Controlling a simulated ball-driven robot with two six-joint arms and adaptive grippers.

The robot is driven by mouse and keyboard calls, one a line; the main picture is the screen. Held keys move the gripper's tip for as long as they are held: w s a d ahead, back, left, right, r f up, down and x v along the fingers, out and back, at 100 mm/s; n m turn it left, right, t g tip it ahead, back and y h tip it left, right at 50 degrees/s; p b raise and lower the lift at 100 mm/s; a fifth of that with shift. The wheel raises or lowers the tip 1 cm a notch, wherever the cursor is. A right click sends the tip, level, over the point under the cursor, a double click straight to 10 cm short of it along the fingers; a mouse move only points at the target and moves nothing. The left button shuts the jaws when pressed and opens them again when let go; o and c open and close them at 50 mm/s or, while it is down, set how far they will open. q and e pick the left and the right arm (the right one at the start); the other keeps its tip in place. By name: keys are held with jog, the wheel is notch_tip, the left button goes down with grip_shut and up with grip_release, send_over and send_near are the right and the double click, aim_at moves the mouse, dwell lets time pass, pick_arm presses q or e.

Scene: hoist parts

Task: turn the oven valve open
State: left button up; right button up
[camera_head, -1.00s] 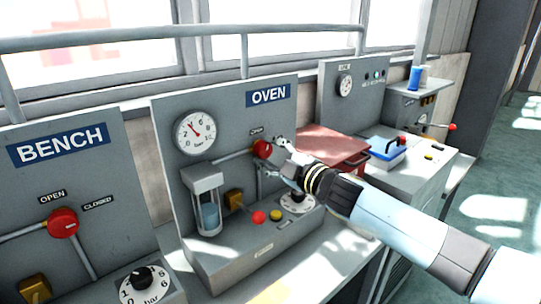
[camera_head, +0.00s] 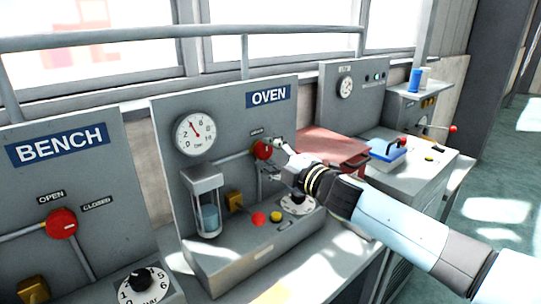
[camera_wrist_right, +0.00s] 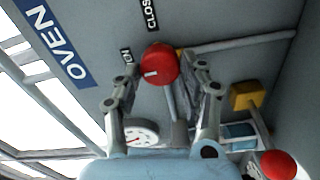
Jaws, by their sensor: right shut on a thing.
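The oven valve is a round red knob (camera_head: 262,149) on the grey OVEN panel (camera_head: 225,105), below and left of the OVEN sign. My right gripper (camera_head: 274,158) reaches it from the right, its fingers at the knob. In the right wrist view the red knob (camera_wrist_right: 160,64), with a small white mark on its face, sits between the two finger tips of the gripper (camera_wrist_right: 158,66), which is shut on it. My left gripper is not in view.
A pressure gauge (camera_head: 195,134), a glass cylinder (camera_head: 206,205), a yellow block (camera_head: 234,201) and a dial (camera_head: 297,204) are near the valve. The BENCH panel (camera_head: 60,175) with its own red knob (camera_head: 61,224) is at left. A red tray (camera_head: 330,147) lies behind my right arm.

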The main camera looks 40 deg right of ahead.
jog(key=o, duration=1.2)
jog(key=shift+s, duration=0.1)
jog(key=s, duration=0.8)
jog(key=s+d, duration=0.1)
jog(key=s, duration=0.3)
jog(key=shift+w, duration=0.1)
